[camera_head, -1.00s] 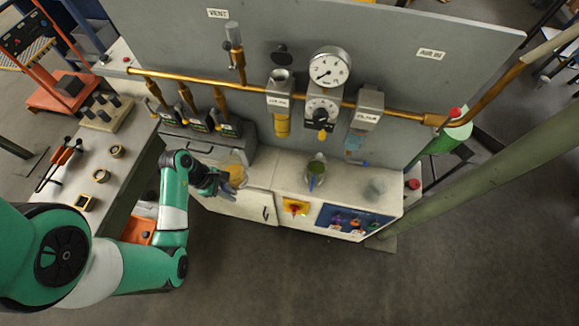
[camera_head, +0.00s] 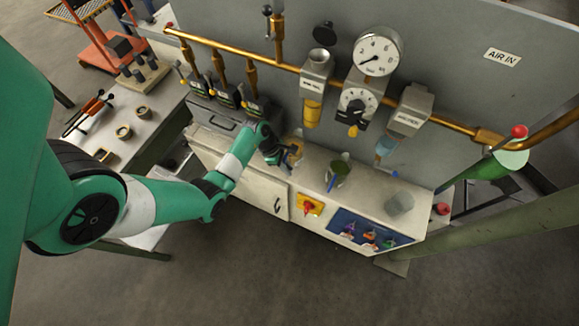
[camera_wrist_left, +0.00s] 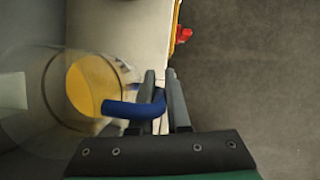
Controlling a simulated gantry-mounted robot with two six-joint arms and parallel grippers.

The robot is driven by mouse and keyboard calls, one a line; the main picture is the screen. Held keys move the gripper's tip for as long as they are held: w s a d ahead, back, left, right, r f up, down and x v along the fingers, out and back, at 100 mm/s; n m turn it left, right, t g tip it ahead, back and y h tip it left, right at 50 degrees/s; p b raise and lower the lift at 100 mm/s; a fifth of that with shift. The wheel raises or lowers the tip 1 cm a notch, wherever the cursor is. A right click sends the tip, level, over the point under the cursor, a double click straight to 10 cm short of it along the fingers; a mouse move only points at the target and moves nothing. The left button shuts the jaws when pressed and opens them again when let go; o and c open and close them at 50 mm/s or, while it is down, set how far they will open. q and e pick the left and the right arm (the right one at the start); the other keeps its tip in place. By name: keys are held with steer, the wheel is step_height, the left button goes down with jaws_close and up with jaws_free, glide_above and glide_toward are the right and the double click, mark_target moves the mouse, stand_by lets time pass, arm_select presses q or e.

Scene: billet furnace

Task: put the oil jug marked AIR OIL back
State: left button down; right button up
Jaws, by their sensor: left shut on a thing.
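A clear jug with yellow oil (camera_head: 295,152) is at the left part of the white counter, beside the grey drawer unit. My left gripper (camera_head: 277,158) reaches it from the left. In the left wrist view its two fingers (camera_wrist_left: 161,88) are shut on the jug's blue handle (camera_wrist_left: 124,108). The jug's clear wall and yellow oil (camera_wrist_left: 86,88) fill the left of that view. No marking on the jug can be read, and I cannot tell whether its base touches the counter. My right gripper is not in view.
A jug with green content (camera_head: 339,172) stands to the right on the counter (camera_head: 312,188), and a clear grey jug (camera_head: 399,203) farther right. Filter bowls, a gauge (camera_head: 377,52) and a copper pipe (camera_head: 455,130) hang above. A red-and-yellow switch (camera_head: 308,207) is on the front.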

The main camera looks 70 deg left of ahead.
arm_select(q)
steer(key=shift+w+a+f, duration=0.1)
steer(key=shift+w+f, duration=0.1)
steer(key=shift+w, duration=0.05)
steer(key=shift+w+f+b, duration=0.15)
steer(key=shift+f+b, duration=0.75)
steer(key=shift+f, duration=0.85)
steer(key=shift+f, duration=0.15)
steer(key=c, duration=0.9)
jaws_free()
